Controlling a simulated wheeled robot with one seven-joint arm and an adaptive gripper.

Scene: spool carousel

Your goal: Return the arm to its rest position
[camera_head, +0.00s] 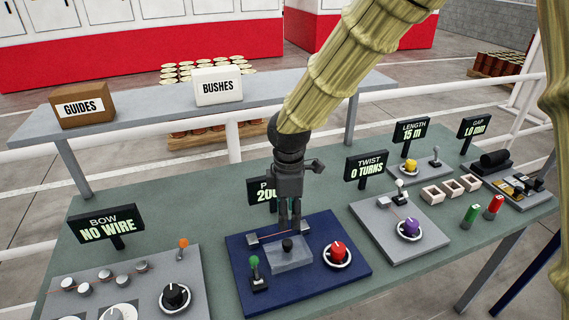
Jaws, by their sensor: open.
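My gripper (288,219) hangs from the arm, which comes down from the upper right. It points down over the blue panel (350,281), above a small black knob (287,244) on a clear block. The fingers are dark and slim with a small gap between them, and nothing shows between them. Whether the fingertips touch anything is hard to tell. The gripper hides part of the display sign behind it, which reads "P" and "20".
The green table (200,238) carries a grey "NO WIRE" panel (150,268) at left and a grey "TWIST" panel (435,222) at right. Red and green cylinders (494,206) stand near the right edge. A back shelf holds a "GUIDES" box (82,106) and a "BUSHES" box (217,86).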

